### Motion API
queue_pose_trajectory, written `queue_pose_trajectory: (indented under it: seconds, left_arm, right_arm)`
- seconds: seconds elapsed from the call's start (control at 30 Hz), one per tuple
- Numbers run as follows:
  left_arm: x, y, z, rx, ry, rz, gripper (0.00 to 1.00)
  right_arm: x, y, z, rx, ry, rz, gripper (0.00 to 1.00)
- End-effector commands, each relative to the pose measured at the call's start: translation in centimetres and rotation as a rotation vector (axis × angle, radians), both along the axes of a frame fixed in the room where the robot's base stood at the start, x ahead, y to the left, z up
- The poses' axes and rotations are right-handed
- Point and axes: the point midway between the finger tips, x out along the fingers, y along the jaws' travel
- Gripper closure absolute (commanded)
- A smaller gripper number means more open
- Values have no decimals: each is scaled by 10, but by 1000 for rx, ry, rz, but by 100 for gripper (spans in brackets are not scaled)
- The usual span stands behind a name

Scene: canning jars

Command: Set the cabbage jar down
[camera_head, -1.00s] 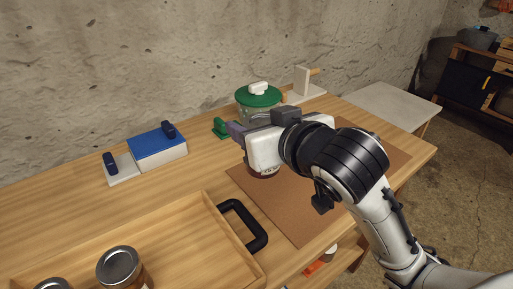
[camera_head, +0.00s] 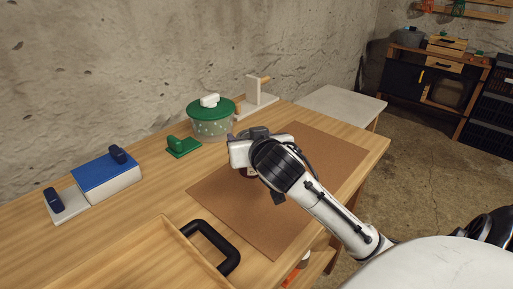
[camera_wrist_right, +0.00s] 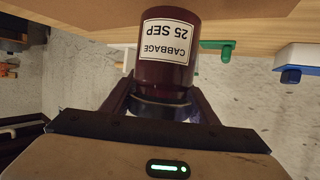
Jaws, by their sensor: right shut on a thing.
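The cabbage jar (camera_wrist_right: 166,45) is dark red with a white label reading "CABBAGE 25 SEP", upside down in the right wrist view. My right gripper (camera_wrist_right: 163,100) is shut on the jar's lid end. In the head view my right gripper (camera_head: 256,137) is over the back part of the brown mat (camera_head: 240,207). It hides most of the jar there; only a dark bit shows below it. In the wrist view the jar's base meets the brown surface at the picture's top; I cannot tell whether it touches. My left gripper is not in view.
A blue-topped box (camera_head: 106,178) stands left. A wooden tray (camera_head: 150,245) with a black handle (camera_head: 215,247) is front left. The mat's front is clear.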

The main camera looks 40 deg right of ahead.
Motion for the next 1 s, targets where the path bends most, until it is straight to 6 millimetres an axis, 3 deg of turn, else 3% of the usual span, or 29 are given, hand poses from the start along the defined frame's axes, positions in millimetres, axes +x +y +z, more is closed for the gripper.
queue_pose_trajectory:
  seconds: [0.43, 0.8, 0.83, 0.93, 1.0]
  left_arm:
    - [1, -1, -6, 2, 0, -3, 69]
    - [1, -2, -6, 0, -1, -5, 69]
    - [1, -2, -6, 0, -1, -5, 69]
    - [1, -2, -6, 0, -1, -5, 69]
    - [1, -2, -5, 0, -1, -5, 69]
  right_arm:
    - [0, 0, -47, -4, -2, 2, 81]
    - [0, 0, -52, -1, -5, 1, 81]
    - [0, 1, -53, 0, -1, 1, 45]
    - [0, 1, -53, -1, -1, 1, 28]
    - [0, 1, -53, -1, -1, 1, 28]
